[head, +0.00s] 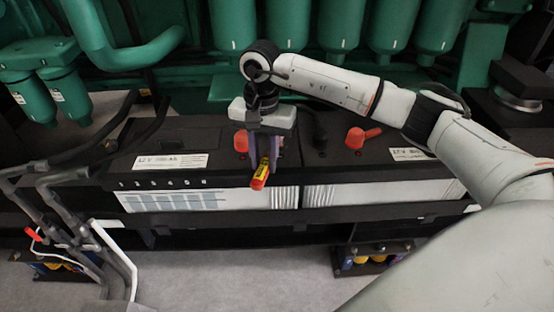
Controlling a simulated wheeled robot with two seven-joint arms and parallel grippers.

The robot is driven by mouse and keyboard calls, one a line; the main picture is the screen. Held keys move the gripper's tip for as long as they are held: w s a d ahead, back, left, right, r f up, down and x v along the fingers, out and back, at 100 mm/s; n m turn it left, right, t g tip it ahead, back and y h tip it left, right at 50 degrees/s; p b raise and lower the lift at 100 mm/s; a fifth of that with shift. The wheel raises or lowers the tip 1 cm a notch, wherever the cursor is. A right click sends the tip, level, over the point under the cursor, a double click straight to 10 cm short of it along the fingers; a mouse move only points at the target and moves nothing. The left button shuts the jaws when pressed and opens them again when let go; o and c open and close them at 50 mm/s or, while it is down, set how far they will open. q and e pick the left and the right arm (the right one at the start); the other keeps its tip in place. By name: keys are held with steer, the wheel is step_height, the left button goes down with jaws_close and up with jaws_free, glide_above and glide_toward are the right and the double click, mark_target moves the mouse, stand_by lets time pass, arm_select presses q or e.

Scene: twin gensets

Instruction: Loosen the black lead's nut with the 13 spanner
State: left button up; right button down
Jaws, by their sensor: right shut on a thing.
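My right gripper (262,160) points down over the meeting place of two black batteries. It is shut on a short yellow and red tool (260,175), which looks like the spanner's handle; no size mark can be read. The tool's far end is hidden by the gripper. A black terminal cover (320,136) stands just right of the gripper on the right battery. Another black lead (132,118) runs to the left battery's back left. No nut can be made out. My left gripper is not in view.
Red terminal covers sit left of the gripper (240,141) and to its right (356,138). Green engine pipework (110,45) rises behind. Grey bent tubes (60,210) stand at left. A dark rail (370,213) runs along the batteries' front; the grey floor (240,275) lies below.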

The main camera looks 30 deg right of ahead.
steer(key=shift+w+a+m, duration=0.6)
steer(key=shift+w+m, duration=0.15)
steer(key=shift+m, duration=0.05)
steer(key=shift+f+b, duration=0.3)
steer(key=shift+f+b, duration=0.45)
steer(key=shift+f, duration=0.1)
stand_by(0.3)
steer(key=c, duration=2.2)
jaws_free()
jaws_close()
steer(key=shift+s+d+n, duration=0.65)
steer(key=shift+s+n, duration=0.25)
steer(key=shift+d, duration=0.1)
